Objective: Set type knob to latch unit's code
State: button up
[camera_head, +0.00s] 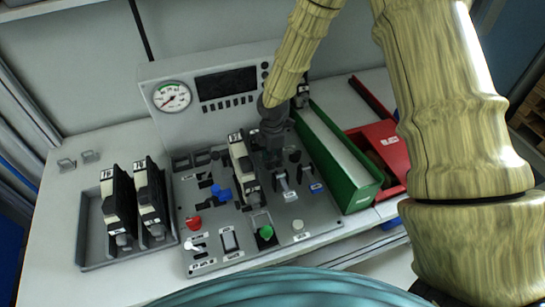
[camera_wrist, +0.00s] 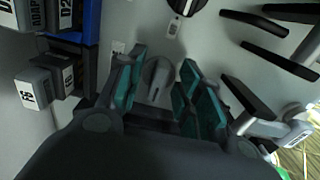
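My gripper (camera_head: 272,148) points down over the middle of the sloped control panel (camera_head: 218,253). In the wrist view my gripper (camera_wrist: 162,70) has its teal finger pads apart. A round grey knob (camera_wrist: 157,80) with a pointer ridge lies between them, with gaps visible at its sides. I cannot tell whether it is the type knob. In the head view my gripper hides it. A black-and-white latch unit (camera_head: 243,165) stands on the panel left of my gripper. Labelled blocks (camera_wrist: 37,88) show at the wrist view's left; their codes are hard to read.
Two similar units (camera_head: 118,205) stand in a grey tray (camera_head: 97,264) at the left. A gauge (camera_head: 171,97) and dark display (camera_head: 226,84) are behind. A green bin (camera_head: 359,195) and red box (camera_head: 382,146) stand right. A black knob (camera_wrist: 186,5) and several levers surround my gripper.

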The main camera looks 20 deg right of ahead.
notch_tip(320, 180, up, 12)
dwell(0.6)
dwell(0.4)
